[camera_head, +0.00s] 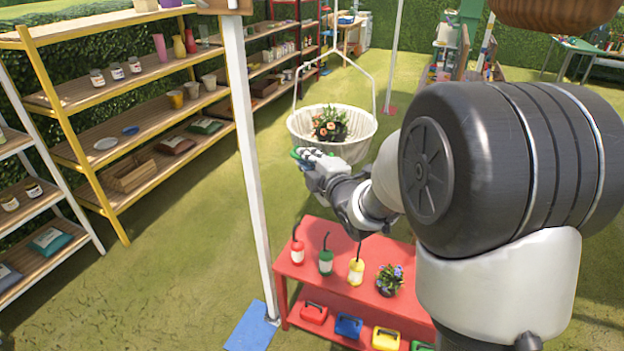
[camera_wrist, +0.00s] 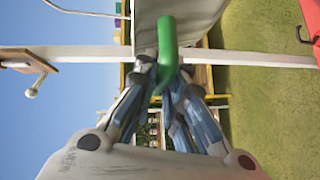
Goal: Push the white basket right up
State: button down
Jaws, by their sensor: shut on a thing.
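The white basket (camera_head: 352,151) has a thin wire handle arching above it and holds a potted plant with orange flowers (camera_head: 329,124). My gripper (camera_head: 305,158) is at the basket's near left side, just below its rim. In the wrist view my gripper (camera_wrist: 168,72) is shut on a green curved handle (camera_wrist: 166,42). A pale surface (camera_wrist: 178,14), which looks like the basket's wall, is right behind this handle. I cannot tell whether the handle is fixed to the basket.
A red table (camera_head: 345,270) with watering bottles and a flower pot stands in front, below my arm. A white post (camera_head: 245,150) rises left of the basket. Yellow-framed shelves (camera_head: 60,130) line the left. Grass beyond the basket is open.

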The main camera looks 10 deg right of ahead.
notch_tip(320, 180, up, 40)
jog(key=p, duration=2.2)
jog(key=shift+r, duration=0.1)
jog(key=c, duration=1.9)
grip_release()
jog(key=v, duration=1.2)
jog(key=shift+f, duration=0.25)
jog(key=shift+d+f, duration=0.1)
